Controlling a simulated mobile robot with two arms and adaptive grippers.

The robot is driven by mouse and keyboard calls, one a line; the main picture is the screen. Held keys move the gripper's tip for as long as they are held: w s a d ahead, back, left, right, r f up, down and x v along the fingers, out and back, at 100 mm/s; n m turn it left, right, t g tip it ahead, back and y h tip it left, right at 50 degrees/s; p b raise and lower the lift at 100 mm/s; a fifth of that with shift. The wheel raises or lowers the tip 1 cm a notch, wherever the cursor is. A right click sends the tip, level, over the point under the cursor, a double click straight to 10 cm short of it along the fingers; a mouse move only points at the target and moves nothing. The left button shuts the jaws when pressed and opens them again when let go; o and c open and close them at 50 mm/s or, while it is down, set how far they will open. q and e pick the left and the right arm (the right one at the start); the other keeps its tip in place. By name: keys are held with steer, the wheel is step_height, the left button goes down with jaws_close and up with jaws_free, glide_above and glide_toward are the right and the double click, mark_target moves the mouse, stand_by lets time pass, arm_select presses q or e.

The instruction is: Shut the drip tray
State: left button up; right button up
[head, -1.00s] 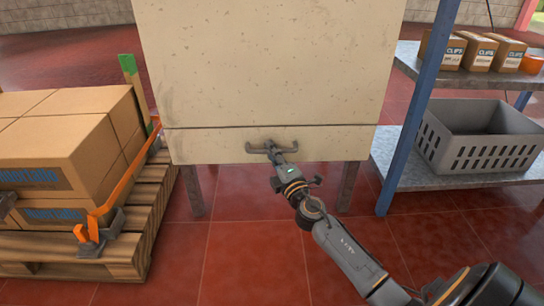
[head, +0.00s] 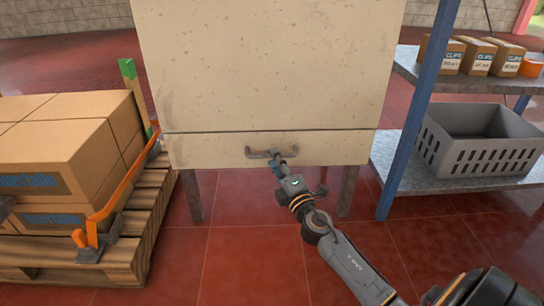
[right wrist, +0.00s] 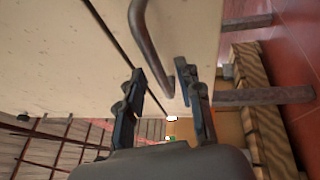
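The drip tray (head: 215,152) is the low cream panel under the large cream cabinet front (head: 260,65). Its front looks about level with the cabinet, with a dark seam above it. A grey bar handle (head: 258,154) sits at its middle and also shows in the right wrist view (right wrist: 147,42). My right gripper (head: 277,160) is at the handle's right part, close against the tray front. In the right wrist view, its two fingers (right wrist: 160,72) are spread, with the handle's end between them; contact is unclear. My left gripper is out of view.
A wooden pallet (head: 135,245) with cardboard boxes (head: 50,150) and an orange strap stands at the left. A blue-posted metal shelf (head: 400,180) with a grey crate (head: 490,155) and small boxes stands at the right. Red tiled floor is clear in front.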

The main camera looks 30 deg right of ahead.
steer(key=shift+v, duration=2.3)
